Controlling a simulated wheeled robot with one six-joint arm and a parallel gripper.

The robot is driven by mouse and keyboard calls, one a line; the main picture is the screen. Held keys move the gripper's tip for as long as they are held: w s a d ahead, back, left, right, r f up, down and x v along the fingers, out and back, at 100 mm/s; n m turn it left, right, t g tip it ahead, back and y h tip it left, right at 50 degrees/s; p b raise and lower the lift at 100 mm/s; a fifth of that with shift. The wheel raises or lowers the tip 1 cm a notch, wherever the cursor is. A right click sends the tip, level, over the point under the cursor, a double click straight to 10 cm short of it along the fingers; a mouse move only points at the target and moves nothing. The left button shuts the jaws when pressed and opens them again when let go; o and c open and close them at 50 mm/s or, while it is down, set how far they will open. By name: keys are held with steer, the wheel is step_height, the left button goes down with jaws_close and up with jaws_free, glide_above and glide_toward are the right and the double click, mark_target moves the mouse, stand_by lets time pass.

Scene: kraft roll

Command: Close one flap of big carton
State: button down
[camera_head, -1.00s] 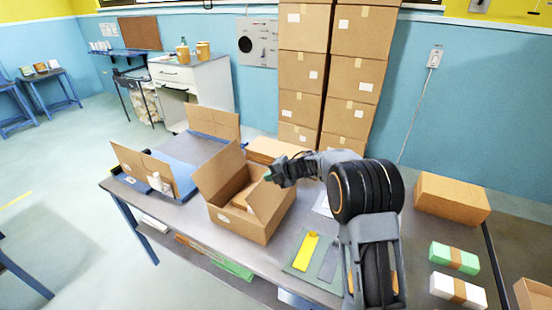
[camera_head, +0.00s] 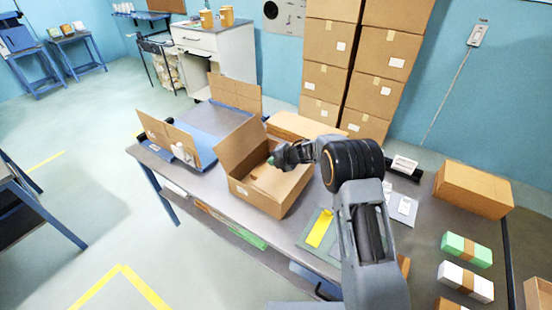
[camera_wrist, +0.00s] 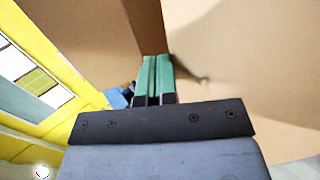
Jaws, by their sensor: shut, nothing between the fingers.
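The big carton (camera_head: 256,198) stands open on the grey table. Its left flap (camera_head: 240,142) stands up, tilted outward. On the right, a brown panel (camera_head: 282,184) lies low across part of the opening; I cannot tell clearly whether it is the right flap or the inside. My gripper (camera_head: 271,161) is at the carton's far side, over the opening, beside the left flap. Its green fingertips show together and empty in the wrist view (camera_wrist: 155,75), close to brown cardboard (camera_wrist: 235,65). Whether they touch it is unclear.
A closed brown box (camera_head: 473,190) and green (camera_head: 466,250) and white bundles (camera_head: 466,282) lie right. A yellow strip (camera_head: 320,228) lies in front. Stacked cartons (camera_head: 320,88) stand behind the table.

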steer(key=shift+w+a+f+b, duration=0.1)
steer(key=shift+f+b, duration=0.05)
steer(key=shift+f, duration=0.3)
steer(key=shift+w+a+f+b, duration=0.1)
steer(key=shift+f+b, duration=0.05)
steer(key=shift+f, duration=0.3)
steer(key=shift+r, duration=0.1)
